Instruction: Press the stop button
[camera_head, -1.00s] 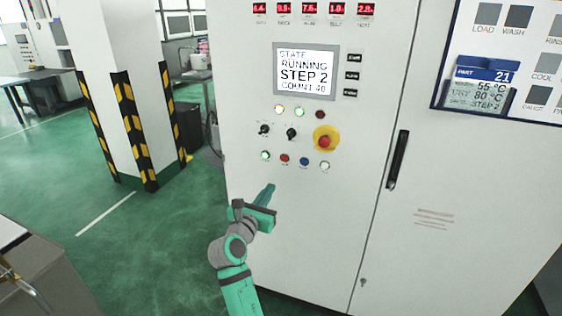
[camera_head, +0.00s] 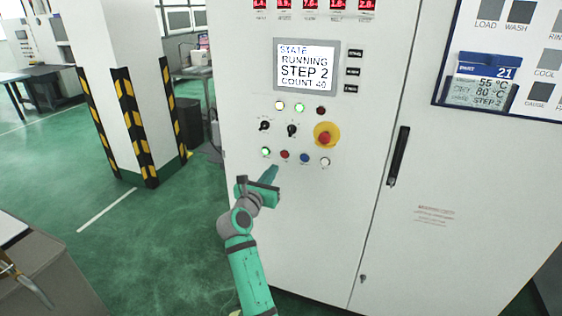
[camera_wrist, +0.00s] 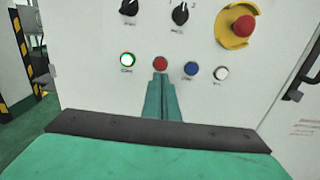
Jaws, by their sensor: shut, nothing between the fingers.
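The control cabinet carries a row of small buttons: a lit green one (camera_head: 265,151), a red one (camera_head: 284,154), a blue one (camera_head: 304,157) and a white one (camera_head: 325,161). Their labels are too small to read. A large red mushroom button on a yellow disc (camera_head: 326,133) sits above right of the row. My gripper (camera_head: 274,169) is shut and empty, just below the red button. In the wrist view my gripper's fingertips (camera_wrist: 160,76) appear right under the red button (camera_wrist: 160,63). I cannot tell whether they touch it.
A display (camera_head: 305,66) above reads RUNNING, STEP 2. Two black selector knobs sit between the display and the button row. A door handle (camera_head: 398,156) stands out on the right. A striped pillar (camera_head: 133,120) stands to the left, with green floor around it.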

